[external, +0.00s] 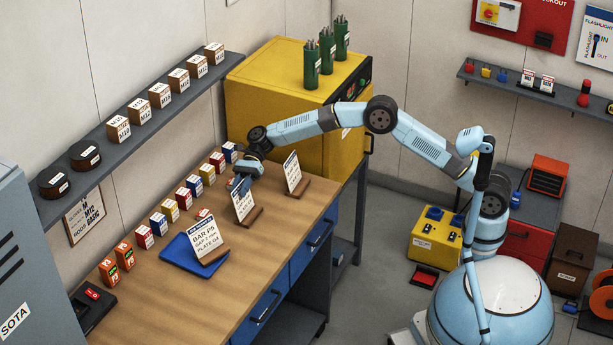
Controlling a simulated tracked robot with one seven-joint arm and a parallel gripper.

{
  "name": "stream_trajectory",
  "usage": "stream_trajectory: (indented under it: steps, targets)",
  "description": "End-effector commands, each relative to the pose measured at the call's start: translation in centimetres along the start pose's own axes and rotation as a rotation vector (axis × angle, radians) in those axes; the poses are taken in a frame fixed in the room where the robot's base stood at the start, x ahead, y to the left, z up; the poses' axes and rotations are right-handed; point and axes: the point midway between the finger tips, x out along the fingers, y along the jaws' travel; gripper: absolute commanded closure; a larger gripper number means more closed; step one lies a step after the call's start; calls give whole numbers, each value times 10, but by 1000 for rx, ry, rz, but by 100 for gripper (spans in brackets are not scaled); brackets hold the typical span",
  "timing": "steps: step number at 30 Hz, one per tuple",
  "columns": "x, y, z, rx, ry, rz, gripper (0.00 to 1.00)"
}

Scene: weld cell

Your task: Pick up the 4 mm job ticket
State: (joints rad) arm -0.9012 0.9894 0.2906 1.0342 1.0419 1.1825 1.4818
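Three white job tickets stand in wooden holders on the workbench. The print on the middle ticket (244,206) and the back ticket (292,173) is too small to read, so I cannot tell which is the 4 mm one. My gripper (240,185) points down at the upper left edge of the middle ticket, very close to it. I cannot tell whether it touches the ticket, and its fingers are too small to show a gap. The middle ticket stands tilted at its wooden holder (250,219).
A row of small coloured boxes (171,210) lines the bench's back. A grey shelf (151,128) with blocks hangs above. A yellow cabinet (263,88) stands behind. The bench's front right is clear.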

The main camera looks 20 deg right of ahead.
Motion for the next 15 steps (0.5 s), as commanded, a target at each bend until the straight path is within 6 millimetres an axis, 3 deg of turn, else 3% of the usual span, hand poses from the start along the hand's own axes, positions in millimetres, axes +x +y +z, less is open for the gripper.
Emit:
stream_trajectory:
  steps: [8, 15]
  targets:
    - [0, 0, 0, 0, 0, 0, 99]
    - [0, 0, 0, 0, 0, 0, 100]
